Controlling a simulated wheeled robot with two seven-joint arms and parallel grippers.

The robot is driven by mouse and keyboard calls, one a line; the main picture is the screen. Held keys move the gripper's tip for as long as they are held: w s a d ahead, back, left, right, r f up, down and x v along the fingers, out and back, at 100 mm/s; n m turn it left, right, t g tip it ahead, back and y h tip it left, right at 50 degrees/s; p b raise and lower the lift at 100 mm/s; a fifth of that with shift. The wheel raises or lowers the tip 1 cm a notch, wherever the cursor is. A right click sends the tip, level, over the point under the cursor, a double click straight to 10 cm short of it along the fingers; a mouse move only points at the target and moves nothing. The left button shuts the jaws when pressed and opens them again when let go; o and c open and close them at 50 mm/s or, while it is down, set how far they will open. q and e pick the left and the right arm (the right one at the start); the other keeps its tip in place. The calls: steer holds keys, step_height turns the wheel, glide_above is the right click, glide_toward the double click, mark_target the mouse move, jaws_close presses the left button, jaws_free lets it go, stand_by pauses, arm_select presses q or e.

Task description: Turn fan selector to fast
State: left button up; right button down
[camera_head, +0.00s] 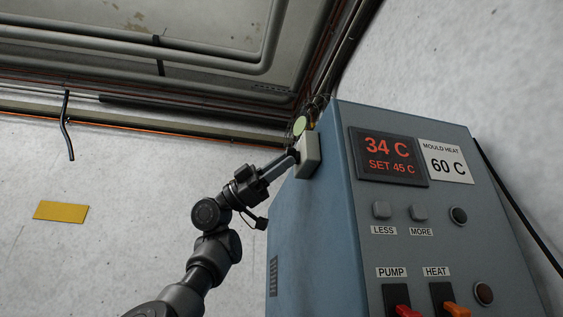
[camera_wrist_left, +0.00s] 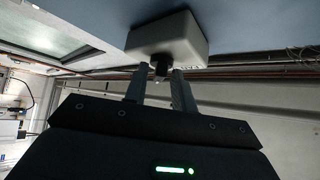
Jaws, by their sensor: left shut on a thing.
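The fan selector is a pale box (camera_head: 311,155) on the left side of the blue control cabinet (camera_head: 315,235). In the left wrist view the box (camera_wrist_left: 170,38) has a small dark knob (camera_wrist_left: 160,69) on its outer face. My left gripper (camera_head: 290,157) reaches the box from the left. In the left wrist view its two fingers (camera_wrist_left: 161,85) are on either side of the knob, shut on it. The knob's setting and any speed marks cannot be read. My right gripper is not in view.
The cabinet front has a display (camera_head: 388,157) reading 34 C, SET 45 C, a MOULD HEAT 60 C label (camera_head: 446,163), LESS and MORE buttons, and PUMP and HEAT switches. A pale green disc (camera_head: 300,125) is just above the box. Pipes (camera_head: 130,45) run overhead.

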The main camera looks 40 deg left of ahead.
arm_select(q)
steer(key=shift+r, duration=0.1)
steer(key=o, duration=0.7)
steer(key=shift+s, duration=0.1)
steer(key=b+v, duration=0.2)
steer(key=v, duration=0.8)
steer(key=shift+s+a+f, duration=0.1)
steer(key=shift+a+f, duration=0.15)
steer(key=shift+a, duration=0.05)
